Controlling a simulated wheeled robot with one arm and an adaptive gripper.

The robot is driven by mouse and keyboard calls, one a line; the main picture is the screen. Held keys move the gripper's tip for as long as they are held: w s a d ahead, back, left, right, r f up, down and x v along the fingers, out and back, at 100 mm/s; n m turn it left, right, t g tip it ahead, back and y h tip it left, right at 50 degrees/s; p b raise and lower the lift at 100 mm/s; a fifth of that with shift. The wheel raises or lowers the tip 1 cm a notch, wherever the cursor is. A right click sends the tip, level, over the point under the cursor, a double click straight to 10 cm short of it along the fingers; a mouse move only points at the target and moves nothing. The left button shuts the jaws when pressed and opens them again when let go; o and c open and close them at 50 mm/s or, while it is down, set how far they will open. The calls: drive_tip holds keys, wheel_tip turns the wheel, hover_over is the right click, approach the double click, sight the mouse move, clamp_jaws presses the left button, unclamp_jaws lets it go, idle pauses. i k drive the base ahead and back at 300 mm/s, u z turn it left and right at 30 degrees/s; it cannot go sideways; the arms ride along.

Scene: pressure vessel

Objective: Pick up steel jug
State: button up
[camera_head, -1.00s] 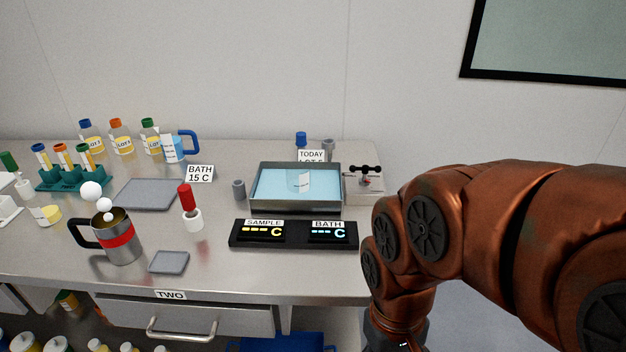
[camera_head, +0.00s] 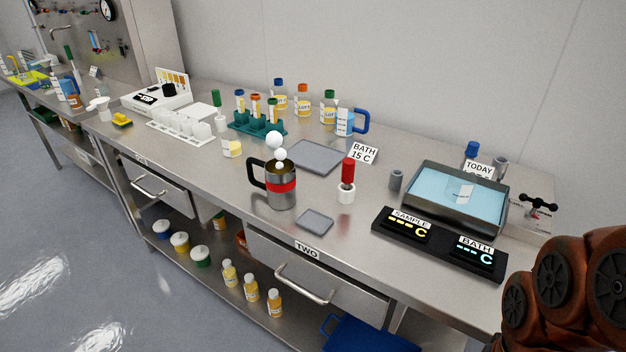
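The steel jug (camera_head: 281,194) stands upright on the steel bench near its front edge, above the drawer marked TWO. It has a red band and a black handle on its left side. White puffs (camera_head: 275,146) show at and above its rim. My copper-coloured arm shows at the lower right corner, well apart from the jug. My gripper is outside the picture.
A grey pad (camera_head: 314,222) lies right of the jug, and a red-handled tool in a white holder (camera_head: 347,183) stands behind it. A larger grey pad (camera_head: 315,156) lies behind. The water bath (camera_head: 457,198) and black display (camera_head: 438,244) are to the right.

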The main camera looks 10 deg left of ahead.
sight(280, 186)
drive_tip(key=u, duration=2.95)
drive_tip(key=i, duration=2.65)
drive_tip(key=z, duration=2.9)
